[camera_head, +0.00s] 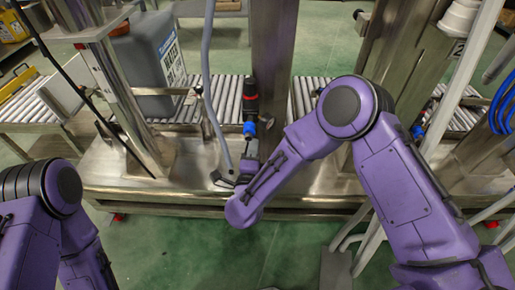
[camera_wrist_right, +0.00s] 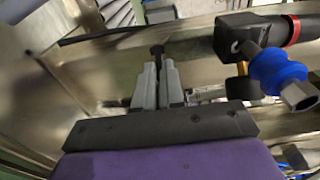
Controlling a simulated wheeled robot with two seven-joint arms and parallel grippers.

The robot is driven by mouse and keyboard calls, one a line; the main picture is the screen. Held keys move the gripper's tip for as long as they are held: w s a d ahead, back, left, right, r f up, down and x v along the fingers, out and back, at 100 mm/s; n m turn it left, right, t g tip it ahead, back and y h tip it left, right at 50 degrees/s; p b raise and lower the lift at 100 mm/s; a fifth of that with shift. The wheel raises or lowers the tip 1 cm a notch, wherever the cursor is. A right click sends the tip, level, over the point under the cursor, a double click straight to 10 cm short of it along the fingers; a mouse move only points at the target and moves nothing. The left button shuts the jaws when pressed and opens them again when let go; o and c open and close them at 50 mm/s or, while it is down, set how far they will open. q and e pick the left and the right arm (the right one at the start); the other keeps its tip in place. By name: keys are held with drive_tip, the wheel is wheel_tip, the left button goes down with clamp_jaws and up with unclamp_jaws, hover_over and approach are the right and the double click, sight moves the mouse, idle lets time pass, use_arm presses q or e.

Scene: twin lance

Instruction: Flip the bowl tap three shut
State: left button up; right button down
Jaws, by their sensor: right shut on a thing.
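My right gripper (camera_wrist_right: 158,72) has its grey fingers closed on a small dark piece (camera_wrist_right: 157,51) that sticks out between the tips. It may be the handle of a bowl tap, but I cannot read a number on it. In the head view my right gripper (camera_head: 247,165) is at the steel bench behind my purple wrist, mostly hidden. A black fitting with a red band (camera_head: 250,92) and a blue end stands just beyond it. The wrist view shows the fitting's black body (camera_wrist_right: 236,36) and blue end (camera_wrist_right: 278,70) to the right of the fingers, apart from them. My left gripper is out of view.
A grey hose (camera_head: 207,80) hangs down just left of the right gripper. A steel post (camera_head: 272,60) rises behind it. A large grey canister (camera_head: 150,60) stands at left by the roller conveyor (camera_head: 225,95). Green floor (camera_head: 190,250) lies open in front.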

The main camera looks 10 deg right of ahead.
drive_tip(key=shift+w+a+m+g+h+b, duration=0.1)
drive_tip(key=shift+a+m+g+h, duration=0.3)
drive_tip(key=shift+m+h, duration=0.35)
drive_tip(key=shift+w+a+m+g+h+b, duration=0.1)
drive_tip(key=shift+a+m+g+h, duration=0.15)
drive_tip(key=shift+m+g+h, duration=0.45)
drive_tip(key=shift+w+a+m+g+h+b, duration=0.1)
drive_tip(key=shift+a+m+g+h, duration=0.3)
drive_tip(key=shift+h, duration=0.55)
drive_tip(key=shift+r, duration=0.1)
drive_tip(key=c, duration=1.2)
unclamp_jaws()
drive_tip(key=shift+c, duration=0.2)
drive_tip(key=shift+d, duration=0.1)
drive_tip(key=p+v, duration=0.1)
drive_tip(key=v, duration=0.9)
drive_tip(key=shift+a, duration=0.3)
